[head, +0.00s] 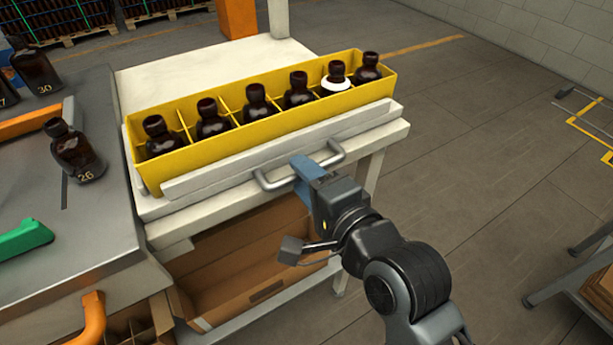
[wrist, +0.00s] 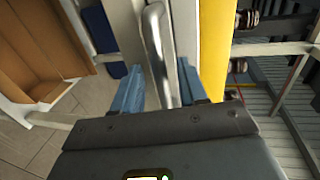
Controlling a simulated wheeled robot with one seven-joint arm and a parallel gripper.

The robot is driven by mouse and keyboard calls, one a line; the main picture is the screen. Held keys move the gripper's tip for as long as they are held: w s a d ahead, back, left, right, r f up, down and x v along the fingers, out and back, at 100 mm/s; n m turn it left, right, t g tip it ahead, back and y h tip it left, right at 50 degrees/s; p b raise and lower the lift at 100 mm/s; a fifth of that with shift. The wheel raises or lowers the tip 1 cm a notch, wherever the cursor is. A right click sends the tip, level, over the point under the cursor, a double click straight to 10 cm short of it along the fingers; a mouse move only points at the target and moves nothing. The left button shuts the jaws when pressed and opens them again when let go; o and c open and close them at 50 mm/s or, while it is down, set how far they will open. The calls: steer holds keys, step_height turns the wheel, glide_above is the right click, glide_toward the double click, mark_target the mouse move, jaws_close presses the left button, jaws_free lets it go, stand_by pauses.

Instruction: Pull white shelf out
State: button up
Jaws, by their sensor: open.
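The white shelf (head: 205,183) lies on a white table, with a raised front board and a grey metal bar handle (head: 275,183) on its front. A yellow divided crate (head: 255,128) stands on the shelf and holds several dark amber bottles. My gripper (head: 303,170) is at the handle, its blue fingers near the handle's middle. In the wrist view the handle (wrist: 155,45) runs between the two open blue fingers (wrist: 163,92). The fingers stand apart on either side of the bar, and I see no grip on it.
A cardboard box (head: 250,270) sits under the table. At left, a grey machine top (head: 110,235) carries a loose amber bottle (head: 75,150), a green handle (head: 25,238) and an orange handle (head: 92,318). The floor (head: 470,150) at right is largely clear.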

jaws_close()
stand_by(0.5)
steer(key=f+p+v, duration=0.1)
steer(key=v, duration=0.5)
steer(key=shift+s+d+f+p, duration=0.15)
steer(key=shift+s+f+p, duration=0.1)
steer(key=shift+p, duration=0.1)
jaws_free()
steer(key=shift+r, duration=0.1)
steer(key=b+v, duration=0.1)
steer(key=v, duration=0.6)
steer(key=shift+s+d, duration=0.25)
steer(key=shift+s, duration=0.1)
